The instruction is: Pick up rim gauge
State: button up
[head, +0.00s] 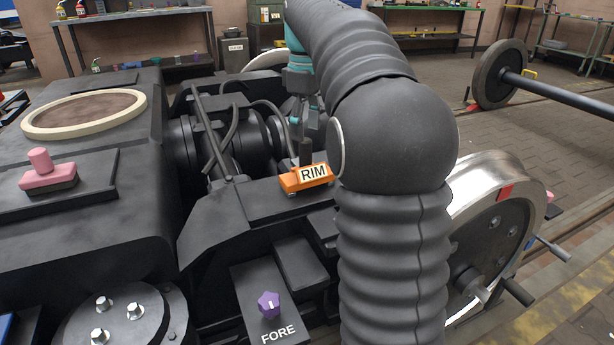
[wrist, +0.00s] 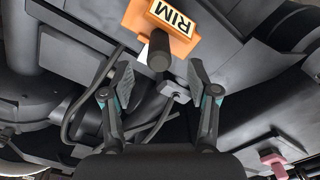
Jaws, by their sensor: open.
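The rim gauge (head: 307,178) is an orange block with a white label reading RIM and a dark upright round handle. It rests on a flat dark ledge of the bogie. In the wrist view the gauge (wrist: 165,25) is at the top centre, its handle pointing toward the camera. My gripper (wrist: 160,82) is open and empty. Its two fingers lie below the handle in that view, one to each side, and do not appear to touch it. In the head view my gripper (head: 306,118) is above and behind the gauge, partly hidden by my arm.
Cables and dark pipes lie close behind the gauge. A pink block (head: 48,172) sits on a plate at left, and a purple knob (head: 268,304) marked FORE is in front. A steel wheel (head: 490,225) stands at right, with another wheel (head: 499,74) on an axle behind.

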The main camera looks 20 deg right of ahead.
aim_at(307, 140)
jog(key=shift+d+f+b, duration=0.1)
jog(key=shift+f+b, duration=0.8)
jog(key=shift+f, duration=1.75)
grip_shut()
